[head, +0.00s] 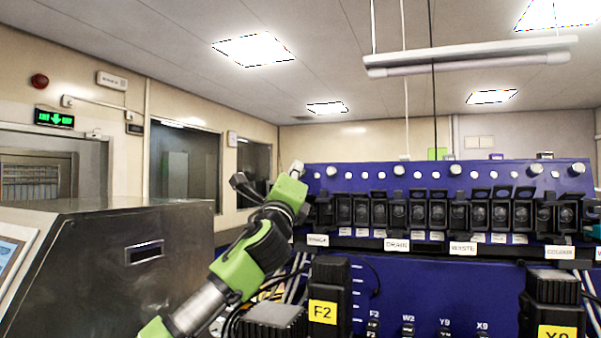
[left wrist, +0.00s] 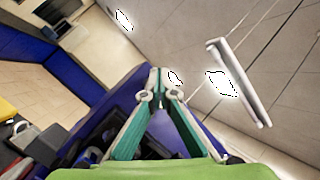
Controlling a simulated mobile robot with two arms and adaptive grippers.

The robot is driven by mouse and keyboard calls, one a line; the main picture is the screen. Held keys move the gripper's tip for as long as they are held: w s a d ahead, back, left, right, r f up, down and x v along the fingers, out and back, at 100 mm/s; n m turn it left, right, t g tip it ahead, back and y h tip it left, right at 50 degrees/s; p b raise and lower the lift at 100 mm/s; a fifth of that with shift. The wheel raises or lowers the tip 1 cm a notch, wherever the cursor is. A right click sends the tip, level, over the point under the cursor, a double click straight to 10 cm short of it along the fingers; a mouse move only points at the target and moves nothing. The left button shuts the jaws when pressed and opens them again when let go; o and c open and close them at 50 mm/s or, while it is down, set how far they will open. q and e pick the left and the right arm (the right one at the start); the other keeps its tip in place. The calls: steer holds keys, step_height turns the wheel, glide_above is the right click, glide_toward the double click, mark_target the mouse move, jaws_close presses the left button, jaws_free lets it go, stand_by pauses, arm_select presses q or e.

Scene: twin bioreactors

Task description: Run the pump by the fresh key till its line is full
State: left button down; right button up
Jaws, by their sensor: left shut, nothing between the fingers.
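My left gripper (head: 296,170) is raised at the left end of the blue panel (head: 440,180), its tips near the panel's top edge. In the left wrist view its two fingers (left wrist: 158,78) meet at the tips, with nothing between them. I cannot tell whether it touches the panel. A black pump head with a yellow F2 plate (head: 323,311) stands low in front of the panel. Small black keys tagged F2 (head: 372,327), W2 (head: 408,329), Y9 (head: 444,331) and X9 (head: 482,331) sit at the bottom. I see no readable "fresh" marking. My right gripper is out of view.
A row of black clamp-like units (head: 437,213) runs along the panel, above plates reading DRAIN (head: 397,245) and WASTE (head: 463,248). Another yellow-plated pump (head: 553,300) stands at the right. A steel cabinet (head: 110,265) stands at the left. Tubes and cables run beside the F2 pump.

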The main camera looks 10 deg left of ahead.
arm_select(q)
steer(key=shift+w+d+f, duration=0.1)
steer(key=shift+w+f, duration=0.05)
steer(key=shift+w, duration=0.4)
stand_by(1.1)
steer(key=shift+s, duration=0.8)
steer(key=shift+s+a+r, duration=0.2)
steer(key=shift+s+r, duration=0.05)
steer(key=shift+s, duration=0.55)
steer(key=shift+s+a+r, duration=0.2)
steer(key=shift+s+r, duration=0.1)
steer(key=shift+s, duration=0.45)
steer(key=shift+s+a+r, duration=0.2)
steer(key=shift+s+r, duration=0.05)
steer(key=shift+s, duration=0.55)
steer(key=shift+w+d+f+p, duration=0.15)
steer(key=shift+w+p, duration=0.05)
steer(key=shift+w, duration=0.4)
steer(key=shift+w+d+f+p, duration=0.1)
steer(key=shift+w+f+p, duration=0.1)
steer(key=shift+w, duration=0.35)
steer(key=shift+w+f, duration=0.1)
steer(key=shift+w, duration=0.3)
